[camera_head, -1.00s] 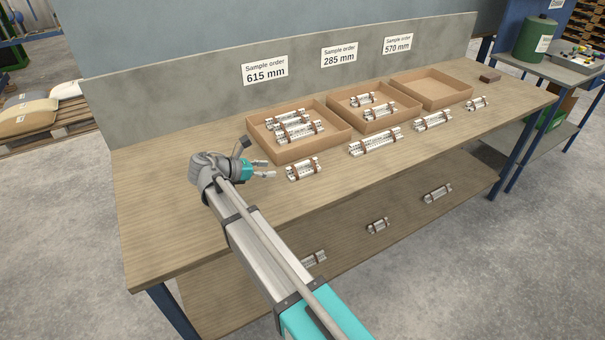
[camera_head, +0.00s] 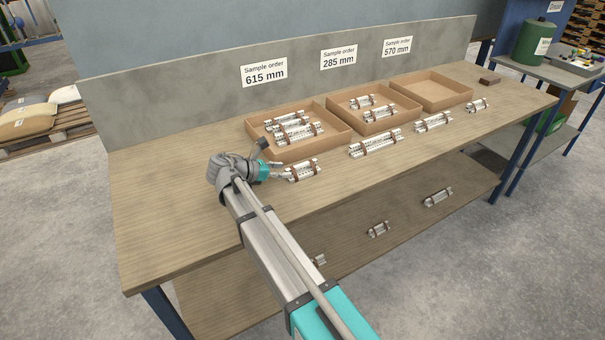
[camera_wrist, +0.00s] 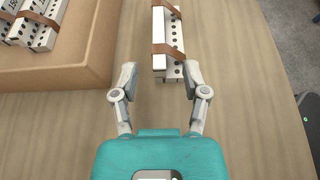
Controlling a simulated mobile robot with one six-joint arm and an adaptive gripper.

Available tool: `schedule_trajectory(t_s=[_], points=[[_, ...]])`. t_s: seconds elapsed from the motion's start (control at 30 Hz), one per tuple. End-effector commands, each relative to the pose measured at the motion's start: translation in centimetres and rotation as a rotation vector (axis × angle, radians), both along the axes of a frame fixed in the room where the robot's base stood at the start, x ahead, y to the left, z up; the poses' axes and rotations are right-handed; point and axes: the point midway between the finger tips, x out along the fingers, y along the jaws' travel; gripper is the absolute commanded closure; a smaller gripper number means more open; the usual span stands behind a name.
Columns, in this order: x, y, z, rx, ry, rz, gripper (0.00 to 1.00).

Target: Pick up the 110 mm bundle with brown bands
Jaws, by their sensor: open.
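A white slotted bundle with brown bands (camera_head: 303,170) lies on the table in front of the left box. It also shows in the wrist view (camera_wrist: 167,32). Its near end sits between the open fingers of my gripper (camera_head: 283,172), which also shows in the wrist view (camera_wrist: 161,76). A finger stands on each side of that end, and the bundle is not gripped. No length mark is readable on it. Other banded bundles lie to the right: a longer one (camera_head: 375,143), a medium one (camera_head: 433,122) and a short one (camera_head: 477,105).
The left box (camera_head: 330,141) and middle box (camera_head: 386,127) hold bundles; the right box (camera_head: 462,97) is empty. Signs on the backboard read 615, 285 and 570 mm. A small brown block (camera_head: 490,80) lies at the far right. More bundles (camera_head: 378,230) lie on the lower shelf.

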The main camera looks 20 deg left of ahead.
Motion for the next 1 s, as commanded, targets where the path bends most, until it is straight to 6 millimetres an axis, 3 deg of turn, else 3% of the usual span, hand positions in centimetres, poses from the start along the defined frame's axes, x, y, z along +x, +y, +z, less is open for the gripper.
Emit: schedule_trajectory(t_s=[0.3,0.87,1.0], points=[[2.1,-1.8,-1.3,0.000,0.000,0.001,0.42],[2.1,-1.8,-1.3,0.000,0.000,0.002,0.42],[2.1,-1.7,-1.3,0.000,0.000,0.003,0.64]])
